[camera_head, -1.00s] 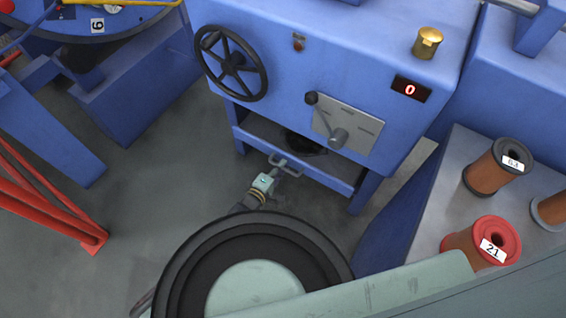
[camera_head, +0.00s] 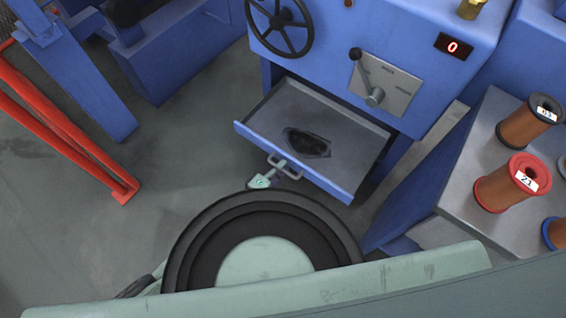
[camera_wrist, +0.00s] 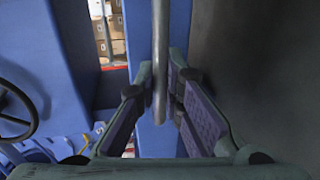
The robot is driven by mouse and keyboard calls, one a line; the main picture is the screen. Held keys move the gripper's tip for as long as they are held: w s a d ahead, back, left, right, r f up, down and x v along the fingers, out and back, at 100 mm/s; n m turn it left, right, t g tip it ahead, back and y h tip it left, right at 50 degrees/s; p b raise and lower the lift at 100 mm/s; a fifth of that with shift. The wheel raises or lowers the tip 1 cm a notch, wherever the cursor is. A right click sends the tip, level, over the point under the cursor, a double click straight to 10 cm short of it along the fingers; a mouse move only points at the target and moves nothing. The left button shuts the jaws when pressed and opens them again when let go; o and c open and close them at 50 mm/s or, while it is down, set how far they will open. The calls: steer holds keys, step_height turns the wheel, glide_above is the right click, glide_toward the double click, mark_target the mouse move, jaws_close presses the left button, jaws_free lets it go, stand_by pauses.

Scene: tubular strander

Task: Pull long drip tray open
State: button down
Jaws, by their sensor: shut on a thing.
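The long drip tray (camera_head: 352,142) stands out from under the blue machine cabinet, with its grey inside showing and a dark patch on its floor. Its blue front carries a grey bar handle (camera_head: 292,171). My gripper (camera_head: 277,167) is at this handle, in front of the tray. In the wrist view the handle (camera_wrist: 160,45) runs upright between the fingers of my gripper (camera_wrist: 158,95), which is shut on it. The rear end of the tray is hidden under the cabinet.
The cabinet (camera_head: 410,45) carries a black handwheel (camera_head: 279,27), a lever plate (camera_head: 388,92) and a red display (camera_head: 453,47). A table (camera_head: 465,185) with several spools stands at the right. Red rails (camera_head: 75,140) are at the left. Bare floor (camera_head: 200,150) lies left of the tray.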

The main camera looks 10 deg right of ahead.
steer(key=shift+f+v, duration=0.15)
steer(key=shift+v, duration=0.5)
steer(key=shift+f+v, duration=0.15)
steer(key=shift+v, duration=0.55)
steer(key=c, duration=1.7)
jaws_free()
steer(key=v, duration=1.2)
